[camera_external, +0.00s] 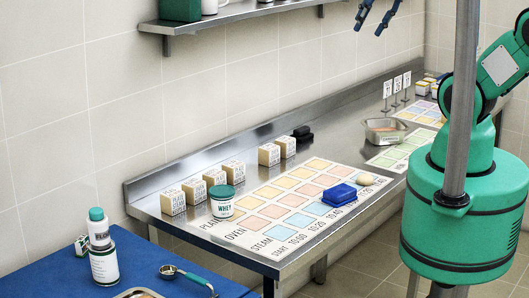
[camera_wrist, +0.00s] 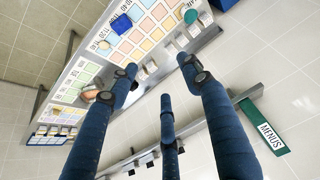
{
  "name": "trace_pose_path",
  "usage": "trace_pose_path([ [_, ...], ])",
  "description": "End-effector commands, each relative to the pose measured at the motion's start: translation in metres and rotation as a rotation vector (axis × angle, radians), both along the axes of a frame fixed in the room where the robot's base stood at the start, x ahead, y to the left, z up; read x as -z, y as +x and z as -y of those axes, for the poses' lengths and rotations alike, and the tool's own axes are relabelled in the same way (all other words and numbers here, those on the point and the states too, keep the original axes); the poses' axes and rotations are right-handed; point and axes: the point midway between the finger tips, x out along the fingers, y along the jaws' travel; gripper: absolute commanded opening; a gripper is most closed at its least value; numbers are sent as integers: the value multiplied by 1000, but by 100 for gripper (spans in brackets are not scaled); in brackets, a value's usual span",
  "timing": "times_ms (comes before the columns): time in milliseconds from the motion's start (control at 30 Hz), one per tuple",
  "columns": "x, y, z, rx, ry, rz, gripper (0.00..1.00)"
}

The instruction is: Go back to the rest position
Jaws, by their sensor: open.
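My gripper (camera_external: 369,28) is high at the top of the external view, above and behind the steel counter, with its blue fingers spread and nothing between them. The wrist view looks down past the blue fingers of my gripper (camera_wrist: 160,80); they are apart and empty. The counter lies well below the fingertips, and nothing touches them. The upper part of the arm is cut off by the top edge of the external view.
The steel counter (camera_external: 150,205) carries a chart (camera_external: 262,235) of coloured squares, a whey tub (camera_external: 222,201), a blue block (camera_external: 338,195), several small boxes and a metal tray (camera_external: 384,131). A wall shelf (camera_external: 235,14) is at upper left. A blue table (camera_external: 40,270) stands at lower left.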

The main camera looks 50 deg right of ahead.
Motion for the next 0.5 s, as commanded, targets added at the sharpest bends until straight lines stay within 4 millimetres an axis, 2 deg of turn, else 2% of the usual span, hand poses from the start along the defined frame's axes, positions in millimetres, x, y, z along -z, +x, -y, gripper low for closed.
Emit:
trace_pose_path([
  [33, 14, 0, 0, 0, 0, 0, 49],
  [500, 102, 0, 0, 0, 0, 0, 49],
])
